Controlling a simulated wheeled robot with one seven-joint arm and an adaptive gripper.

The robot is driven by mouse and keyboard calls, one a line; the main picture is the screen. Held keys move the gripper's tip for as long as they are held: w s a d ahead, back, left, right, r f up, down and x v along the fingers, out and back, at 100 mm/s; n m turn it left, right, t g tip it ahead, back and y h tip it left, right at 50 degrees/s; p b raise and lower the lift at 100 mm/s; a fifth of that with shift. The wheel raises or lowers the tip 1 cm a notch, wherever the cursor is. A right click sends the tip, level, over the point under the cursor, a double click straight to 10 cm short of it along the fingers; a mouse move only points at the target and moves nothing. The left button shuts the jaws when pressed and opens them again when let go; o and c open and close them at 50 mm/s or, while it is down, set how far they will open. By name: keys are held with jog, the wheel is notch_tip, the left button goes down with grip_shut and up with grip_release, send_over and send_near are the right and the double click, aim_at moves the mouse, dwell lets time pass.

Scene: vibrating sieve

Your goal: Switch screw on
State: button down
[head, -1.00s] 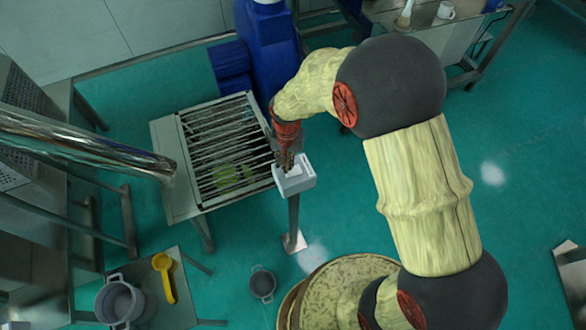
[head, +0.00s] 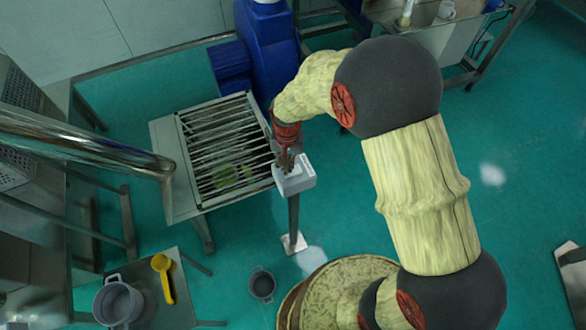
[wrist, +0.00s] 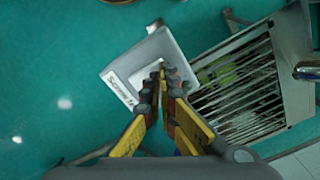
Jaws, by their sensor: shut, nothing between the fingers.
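The white control box (head: 295,180) stands on a post beside the grated table. It also shows in the wrist view (wrist: 172,48), with a label on its edge (wrist: 118,88) that seems to read "Screw". My gripper (head: 287,168) is shut and empty, with its fingertips (wrist: 160,72) over the recessed panel on top of the box. The fingertips hide most of the panel, so I cannot see the switch or its position. I cannot tell whether the fingertips touch it.
The grated table (head: 165,165) with green pieces under its bars is left of the box. A blue machine (head: 268,50) is behind it. A steel pipe (head: 80,140) reaches in from the left. A small grey pot (head: 262,285) is on the floor. Open floor lies to the right.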

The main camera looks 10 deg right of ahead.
jog(key=shift+f, duration=0.5)
dwell(0.3)
jog(key=shift+r+p, duration=2)
jog(key=shift+r, duration=1.55)
